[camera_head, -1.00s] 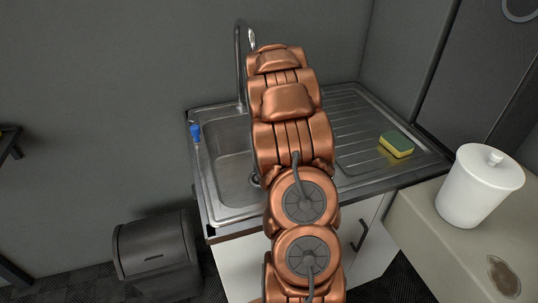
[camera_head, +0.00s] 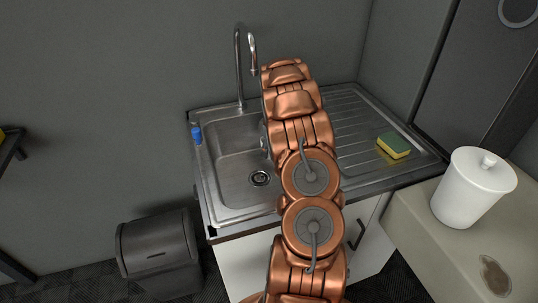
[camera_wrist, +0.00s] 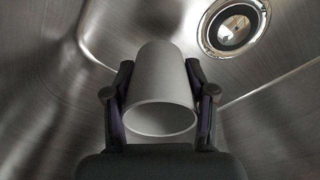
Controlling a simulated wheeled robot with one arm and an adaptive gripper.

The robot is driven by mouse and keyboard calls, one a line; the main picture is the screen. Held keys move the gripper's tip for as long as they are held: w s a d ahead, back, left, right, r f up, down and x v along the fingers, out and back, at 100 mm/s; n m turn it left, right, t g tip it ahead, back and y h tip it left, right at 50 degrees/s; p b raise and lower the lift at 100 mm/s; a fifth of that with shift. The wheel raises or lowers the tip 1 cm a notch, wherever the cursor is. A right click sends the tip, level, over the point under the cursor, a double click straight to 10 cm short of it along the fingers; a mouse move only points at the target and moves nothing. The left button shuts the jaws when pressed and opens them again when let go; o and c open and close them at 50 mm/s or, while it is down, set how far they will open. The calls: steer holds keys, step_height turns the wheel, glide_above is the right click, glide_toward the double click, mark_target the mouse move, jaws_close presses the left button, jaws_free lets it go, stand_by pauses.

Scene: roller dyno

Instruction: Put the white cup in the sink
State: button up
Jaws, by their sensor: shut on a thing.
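In the wrist view my gripper (camera_wrist: 158,100) is shut on the white cup (camera_wrist: 160,75), one dark finger on each side of it. The cup's round open rim faces the camera. Behind the cup are the brushed metal walls and floor of the sink (camera_wrist: 285,110), with the drain at the upper right. In the head view the sink basin (camera_head: 228,180) lies left of my copper-coloured arm. My gripper and the cup are hidden behind the arm there. I cannot tell whether the cup touches the sink floor.
A tall faucet (camera_head: 239,70) rises behind the basin. A blue object (camera_head: 196,135) is at the basin's left edge. A green and yellow sponge (camera_head: 393,146) lies on the drainboard. A white lidded canister (camera_head: 472,190) stands on the counter at right. A dark bin (camera_head: 156,245) stands at lower left.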

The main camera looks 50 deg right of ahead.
step_height(320, 180, down, 3)
steer(key=shift+p, duration=0.65)
steer(key=shift+f, duration=0.2)
steer(key=shift+f, duration=0.1)
steer(key=shift+f, duration=0.1)
steer(key=o, duration=1.1)
steer(key=shift+c, duration=0.2)
step_height(320, 180, up, 12)
steer(key=s+b, duration=0.1)
steer(key=b, duration=0.2)
steer(key=shift+s+d, duration=0.15)
steer(key=shift+s, duration=0.1)
steer(key=shift+r, duration=0.2)
